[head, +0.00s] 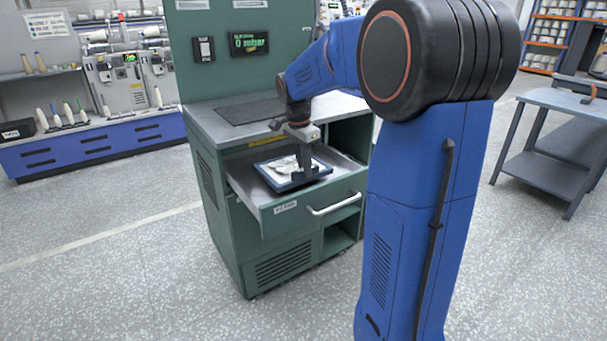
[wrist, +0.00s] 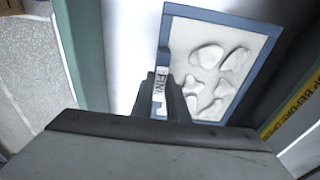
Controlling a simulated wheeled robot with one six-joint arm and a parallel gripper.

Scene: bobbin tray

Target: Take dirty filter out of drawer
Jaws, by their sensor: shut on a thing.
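The dirty filter (head: 273,181) is a flat panel with a blue frame and white, lumpy matter on its face. It is in the open drawer (head: 255,196) of the green cabinet. My gripper (head: 305,176) reaches down from above and is shut on the filter's frame at its near right side. In the wrist view the filter (wrist: 260,42) lies beyond my fingers (wrist: 168,103), with a white label on its frame beside them. I cannot tell whether the filter rests on the drawer floor or is slightly raised.
The green cabinet (head: 218,205) has a grey top (head: 195,120) above the drawer and a white drawer handle (head: 333,203). Open shelves are at its lower right. A grey table (head: 565,103) stands at the right. A blue-fronted machine (head: 95,143) is at the left. The floor between is clear.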

